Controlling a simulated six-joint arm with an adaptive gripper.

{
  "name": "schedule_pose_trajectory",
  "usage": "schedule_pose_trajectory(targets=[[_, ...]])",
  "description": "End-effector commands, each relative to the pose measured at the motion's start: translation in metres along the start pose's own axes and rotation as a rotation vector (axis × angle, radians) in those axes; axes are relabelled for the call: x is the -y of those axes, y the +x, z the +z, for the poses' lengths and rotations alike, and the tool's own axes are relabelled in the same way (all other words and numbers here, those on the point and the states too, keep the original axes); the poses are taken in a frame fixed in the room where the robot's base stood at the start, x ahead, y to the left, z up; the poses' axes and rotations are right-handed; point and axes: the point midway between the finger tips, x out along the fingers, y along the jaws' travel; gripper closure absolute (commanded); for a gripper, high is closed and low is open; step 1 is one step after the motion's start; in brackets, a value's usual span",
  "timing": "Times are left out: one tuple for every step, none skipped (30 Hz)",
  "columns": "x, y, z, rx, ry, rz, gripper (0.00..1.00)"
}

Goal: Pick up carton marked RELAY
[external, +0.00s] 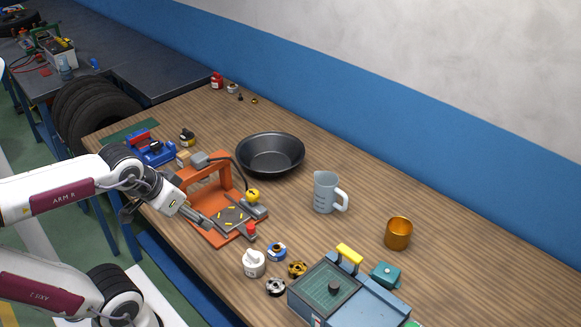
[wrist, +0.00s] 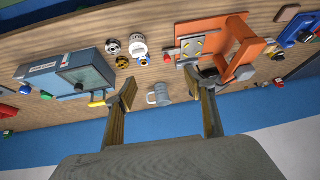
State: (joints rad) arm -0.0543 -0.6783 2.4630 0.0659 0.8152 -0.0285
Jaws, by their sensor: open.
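A small brown carton (external: 183,157) stands on the wooden bench, between the blue vise and the orange press frame in the external view. Any marking on it is too small to read, so I cannot tell whether it says RELAY. My gripper (external: 203,218) is in front of the orange frame, nearer the camera than the carton. In the wrist view my gripper (wrist: 163,90) has its two fingers wide apart, with nothing held between them.
The orange press (external: 217,177) stands close beside the carton. The blue vise (external: 150,147) is on its other side. A black pan (external: 270,154), a grey jug (external: 325,192), an amber cup (external: 398,233) and a blue-grey machine (external: 345,295) stand farther right. Bare wood lies behind the pan.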

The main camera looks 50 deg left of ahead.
Motion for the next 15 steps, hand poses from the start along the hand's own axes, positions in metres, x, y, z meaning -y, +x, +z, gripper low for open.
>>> schedule_pose_trajectory(targets=[[0.009, 0.003, -0.011, -0.011, -0.011, -0.023, 0.46], [0.014, 0.005, -0.018, -0.021, -0.017, -0.038, 0.46], [0.022, 0.008, -0.027, -0.034, -0.023, -0.058, 0.46], [0.028, 0.010, -0.035, -0.045, -0.029, -0.073, 0.46], [0.035, 0.012, -0.042, -0.056, -0.033, -0.089, 0.46], [0.043, 0.014, -0.052, -0.070, -0.040, -0.109, 0.46], [0.050, 0.016, -0.059, -0.081, -0.043, -0.125, 0.46], [0.056, 0.018, -0.067, -0.093, -0.047, -0.139, 0.46], [0.065, 0.021, -0.076, -0.107, -0.051, -0.159, 0.46], [0.072, 0.023, -0.083, -0.116, -0.054, -0.172, 0.46], [0.079, 0.025, -0.090, -0.129, -0.057, -0.186, 0.46], [0.087, 0.028, -0.099, -0.142, -0.058, -0.203, 0.46], [0.094, 0.030, -0.105, -0.151, -0.060, -0.216, 0.46], [0.101, 0.032, -0.112, -0.162, -0.062, -0.228, 0.46], [0.110, 0.035, -0.120, -0.176, -0.064, -0.244, 0.46]])
